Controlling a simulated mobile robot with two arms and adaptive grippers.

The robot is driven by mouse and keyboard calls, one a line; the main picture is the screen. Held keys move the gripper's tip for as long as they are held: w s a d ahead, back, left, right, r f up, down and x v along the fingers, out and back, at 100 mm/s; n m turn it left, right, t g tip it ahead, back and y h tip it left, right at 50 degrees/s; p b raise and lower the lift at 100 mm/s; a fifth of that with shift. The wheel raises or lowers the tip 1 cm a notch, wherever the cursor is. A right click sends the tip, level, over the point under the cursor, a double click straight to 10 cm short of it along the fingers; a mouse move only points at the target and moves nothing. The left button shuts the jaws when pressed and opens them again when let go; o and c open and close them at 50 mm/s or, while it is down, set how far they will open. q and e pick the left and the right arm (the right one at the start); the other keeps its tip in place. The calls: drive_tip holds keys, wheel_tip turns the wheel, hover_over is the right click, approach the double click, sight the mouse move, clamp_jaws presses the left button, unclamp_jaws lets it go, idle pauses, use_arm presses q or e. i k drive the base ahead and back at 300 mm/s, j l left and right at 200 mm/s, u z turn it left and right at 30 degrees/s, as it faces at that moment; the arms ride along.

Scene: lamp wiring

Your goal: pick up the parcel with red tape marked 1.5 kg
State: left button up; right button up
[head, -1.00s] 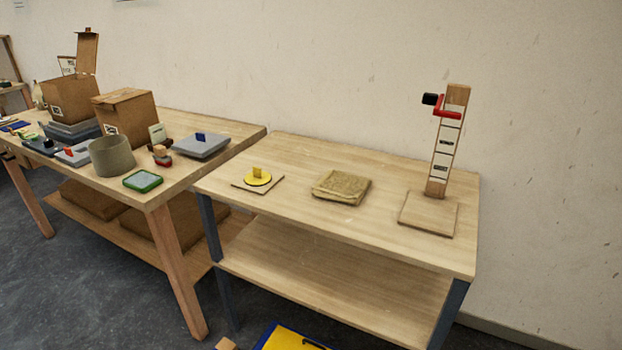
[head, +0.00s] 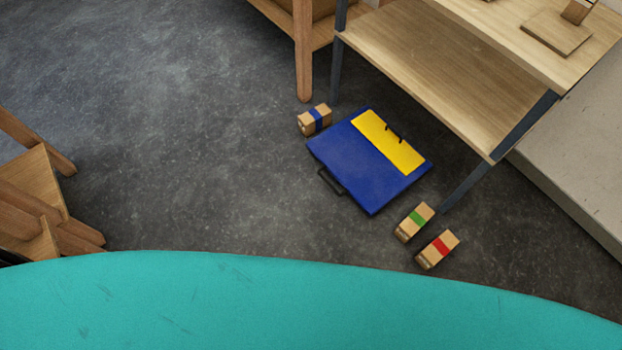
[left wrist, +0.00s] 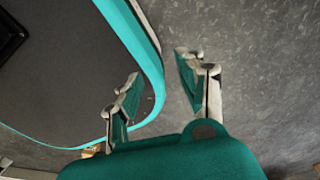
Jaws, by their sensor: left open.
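The parcel with red tape (head: 438,249) lies on the dark floor in the head view, just beyond the edge of my teal base. Its weight marking is too small to read. A parcel with green tape (head: 414,222) lies close beside it, up and to the left. A parcel with blue tape (head: 315,120) lies farther off, at the upper left of the blue case. My left gripper (left wrist: 160,85) shows in the left wrist view, open and empty above the floor and beside my base. Neither gripper shows in the head view.
A blue and yellow flat case (head: 350,170) with a black handle lies on the floor near the parcels. A wooden table (head: 440,70) with dark metal legs stands at the upper right, one leg close to the green-taped parcel. Wooden furniture (head: 40,195) stands at left. The floor at centre left is clear.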

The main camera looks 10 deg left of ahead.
sight(446, 242)
drive_tip(key=z, duration=1.5)
drive_tip(key=u, duration=0.3)
